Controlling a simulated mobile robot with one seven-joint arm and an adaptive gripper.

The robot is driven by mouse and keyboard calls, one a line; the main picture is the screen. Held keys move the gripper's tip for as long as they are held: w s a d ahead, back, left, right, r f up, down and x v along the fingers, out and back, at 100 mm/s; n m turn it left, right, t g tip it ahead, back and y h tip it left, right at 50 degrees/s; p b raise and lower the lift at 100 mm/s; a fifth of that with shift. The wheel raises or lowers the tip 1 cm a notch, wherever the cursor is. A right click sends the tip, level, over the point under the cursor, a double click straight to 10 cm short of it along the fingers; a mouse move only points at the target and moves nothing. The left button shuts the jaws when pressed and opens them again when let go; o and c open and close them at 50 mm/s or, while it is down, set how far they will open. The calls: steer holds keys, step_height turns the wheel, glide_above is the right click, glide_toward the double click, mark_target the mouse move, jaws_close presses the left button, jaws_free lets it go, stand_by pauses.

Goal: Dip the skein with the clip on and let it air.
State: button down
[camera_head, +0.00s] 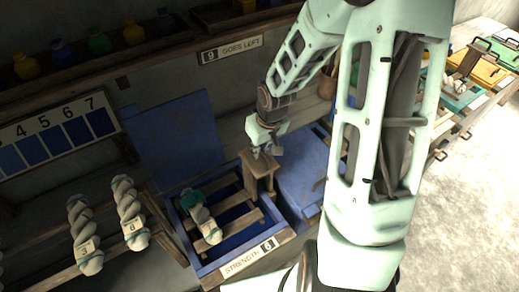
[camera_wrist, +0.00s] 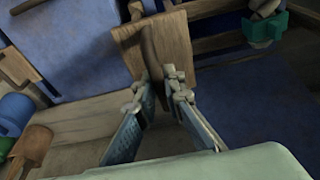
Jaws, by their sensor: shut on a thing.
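A pale twisted skein (camera_head: 207,225) with a green clip (camera_head: 191,199) at its upper end lies on wooden slats over the blue vat (camera_head: 198,268) labelled "STRENGTH 6". The green clip also shows at the upper right of the wrist view (camera_wrist: 262,28). My gripper (camera_head: 266,150) is to the right of the skein, at the top of an upright wooden block (camera_head: 258,172) by the vat's right side. In the wrist view my fingers (camera_wrist: 158,86) close around a brown handle (camera_wrist: 150,52) in front of that block. The exact finger contact is partly unclear.
Two tagged skeins (camera_head: 83,235) (camera_head: 130,212) lie at the left, marked 3 and 8. A numbered blue shade card (camera_head: 60,130) hangs above them. A blue panel (camera_head: 174,140) stands behind the vat. A sign (camera_head: 231,49) reads "9 GOES LEFT". A blue surface (camera_head: 302,170) lies right of the block.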

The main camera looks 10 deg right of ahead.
steer(key=s+b+x, duration=0.1)
steer(key=b+x, duration=0.4)
steer(key=s+b+x, duration=0.1)
steer(key=b+x, duration=0.4)
steer(key=x, duration=0.1)
steer(key=s+d+f+b+x, duration=0.1)
steer(key=s+b+x, duration=0.1)
steer(key=b+x, duration=0.3)
steer(key=shift+w+f, duration=0.15)
steer(key=shift+f, duration=0.55)
steer(key=shift+s+d+f, duration=0.1)
steer(key=shift+s, duration=0.15)
stand_by(2.5)
stand_by(0.6)
